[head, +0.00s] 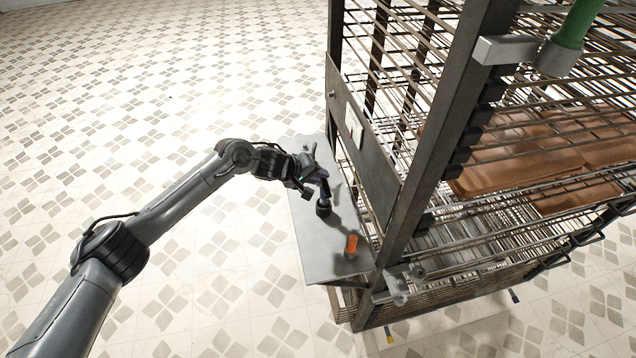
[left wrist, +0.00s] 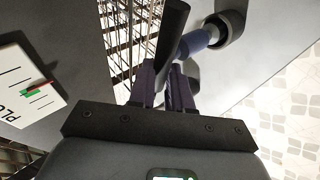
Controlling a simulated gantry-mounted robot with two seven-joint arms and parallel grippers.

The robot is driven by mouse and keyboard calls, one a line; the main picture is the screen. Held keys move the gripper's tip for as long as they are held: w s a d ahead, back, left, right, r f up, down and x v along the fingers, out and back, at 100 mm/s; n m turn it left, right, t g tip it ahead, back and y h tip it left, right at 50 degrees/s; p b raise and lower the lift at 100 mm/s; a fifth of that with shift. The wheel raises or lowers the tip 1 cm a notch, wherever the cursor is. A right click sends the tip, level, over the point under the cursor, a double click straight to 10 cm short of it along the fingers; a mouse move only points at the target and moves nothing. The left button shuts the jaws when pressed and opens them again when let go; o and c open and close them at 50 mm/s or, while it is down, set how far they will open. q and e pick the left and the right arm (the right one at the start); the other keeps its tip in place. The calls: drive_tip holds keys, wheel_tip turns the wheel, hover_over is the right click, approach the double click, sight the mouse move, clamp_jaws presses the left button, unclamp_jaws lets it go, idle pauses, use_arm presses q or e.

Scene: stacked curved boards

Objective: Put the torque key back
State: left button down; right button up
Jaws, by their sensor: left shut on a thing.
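My left gripper (head: 316,177) is over the grey shelf on the side of the rack. It is shut on the torque key, which has a black handle and a blue shaft (head: 325,190). In the left wrist view the purple fingers (left wrist: 168,80) close around the black handle (left wrist: 173,35), and the blue shaft (left wrist: 197,41) runs off to the right. A black round part (head: 323,208) is at the shaft's lower end, near the shelf. I cannot tell whether it belongs to the key or is a holder on the shelf. My right gripper is not in view.
The grey shelf (head: 318,262) carries an orange object (head: 351,245) near its front edge. The wire rack (head: 440,150) with brown curved boards (head: 500,160) stands to the right. A white label (left wrist: 28,85) is on its side panel. Left of the shelf is open tiled floor.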

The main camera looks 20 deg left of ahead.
use_arm(q)
drive_tip(key=shift+f, duration=1.45)
drive_tip(key=c, duration=1.1)
unclamp_jaws()
drive_tip(key=shift+o, duration=0.2)
drive_tip(key=shift+f, duration=0.15)
